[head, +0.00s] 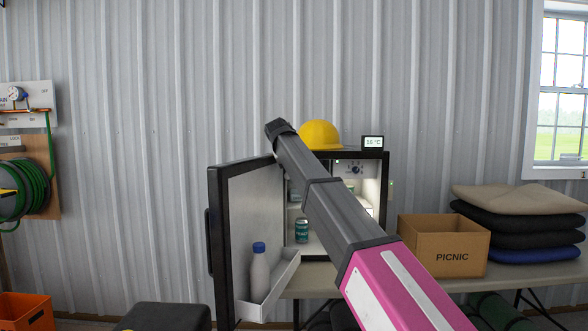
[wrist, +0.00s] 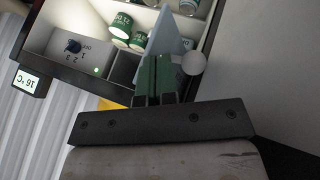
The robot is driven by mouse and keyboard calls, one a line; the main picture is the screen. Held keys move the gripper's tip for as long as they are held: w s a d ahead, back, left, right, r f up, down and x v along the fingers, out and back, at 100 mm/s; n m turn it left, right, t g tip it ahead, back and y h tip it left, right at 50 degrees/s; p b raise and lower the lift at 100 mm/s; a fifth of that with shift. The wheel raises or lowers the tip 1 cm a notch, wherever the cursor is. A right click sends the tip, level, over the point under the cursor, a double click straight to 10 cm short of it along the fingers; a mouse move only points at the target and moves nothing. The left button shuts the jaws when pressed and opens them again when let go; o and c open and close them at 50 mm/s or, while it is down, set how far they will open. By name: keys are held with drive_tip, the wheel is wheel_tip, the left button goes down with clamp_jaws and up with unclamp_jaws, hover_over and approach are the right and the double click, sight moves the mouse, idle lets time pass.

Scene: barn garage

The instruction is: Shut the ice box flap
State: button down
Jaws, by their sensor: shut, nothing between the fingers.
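The small fridge (head: 384,157) stands open on the table, its door (head: 240,200) swung out to the left. In the wrist view, a pale blue panel (wrist: 168,40), which looks like the ice box flap, stands out from the lit interior at an angle. My gripper (wrist: 155,80) is shut and empty, its green fingertips close to that panel; I cannot tell whether they touch. A pale round piece (wrist: 193,63) shows beside the panel. In the head view, my arm crosses the fridge opening, and the flap and fingertips cannot be made out.
Green cans (wrist: 120,25) stand inside the fridge near a dial (wrist: 72,46). A bottle (head: 260,275) sits in the door shelf. A yellow helmet (head: 320,135) and a thermometer display (head: 373,142) are on top. A picnic box (head: 440,245) and folded cushions (head: 520,222) are to the right.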

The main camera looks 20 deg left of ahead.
drive_tip(key=shift+d, duration=0.1)
drive_tip(key=w+d+n+y, duration=0.4)
drive_tip(key=w+d+n, duration=0.3)
drive_tip(key=w+d, duration=0.3)
drive_tip(key=shift+w+y, duration=0.3)
drive_tip(key=shift+w, duration=1.65)
